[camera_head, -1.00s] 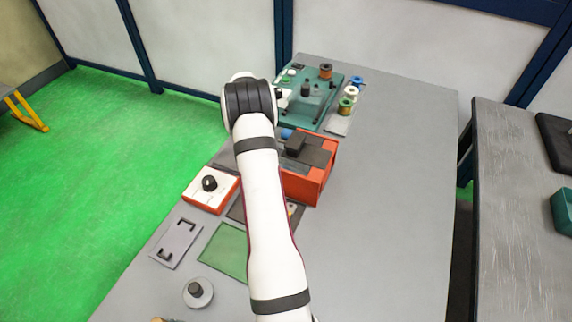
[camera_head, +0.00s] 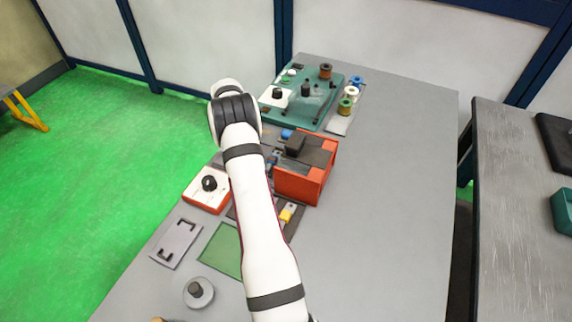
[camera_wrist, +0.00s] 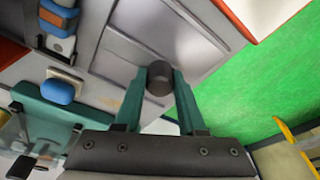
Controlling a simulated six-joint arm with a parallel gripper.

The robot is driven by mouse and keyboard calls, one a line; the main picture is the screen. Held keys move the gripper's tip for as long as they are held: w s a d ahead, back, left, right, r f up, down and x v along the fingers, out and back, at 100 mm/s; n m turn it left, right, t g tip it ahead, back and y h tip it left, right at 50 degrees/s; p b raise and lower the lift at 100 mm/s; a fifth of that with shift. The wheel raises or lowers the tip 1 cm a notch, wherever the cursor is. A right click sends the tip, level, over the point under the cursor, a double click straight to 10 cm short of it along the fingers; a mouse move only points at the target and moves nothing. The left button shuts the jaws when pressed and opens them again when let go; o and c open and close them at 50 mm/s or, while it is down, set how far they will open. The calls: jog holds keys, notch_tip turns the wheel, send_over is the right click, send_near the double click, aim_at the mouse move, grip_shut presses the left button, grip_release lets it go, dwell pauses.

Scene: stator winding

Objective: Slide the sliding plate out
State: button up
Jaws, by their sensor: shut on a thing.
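In the wrist view, my gripper (camera_wrist: 158,90) has its two teal fingers on either side of a dark round knob (camera_wrist: 159,70) and is shut on it. The knob stands at the near end of a light grey plate (camera_wrist: 195,42), which appears to be the sliding plate. The plate lies beside a raised edge. In the head view, my gripper, the knob and the plate are hidden behind my arm. An orange machine box (camera_head: 304,182) with a dark block on top stands just right of my arm.
A white-and-orange box (camera_head: 196,198) with a black knob stands left of my arm. The teal board (camera_head: 325,113) with spools is at the back. A blue piece (camera_wrist: 57,91) is left of my gripper. The grey table is clear on the right.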

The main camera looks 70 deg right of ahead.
jog(key=shift+w, duration=1.7)
jog(key=o, duration=1)
jog(key=shift+c, duration=0.2)
jog(key=d+v, duration=0.1)
jog(key=v, duration=0.5)
jog(key=shift+w, duration=0.25)
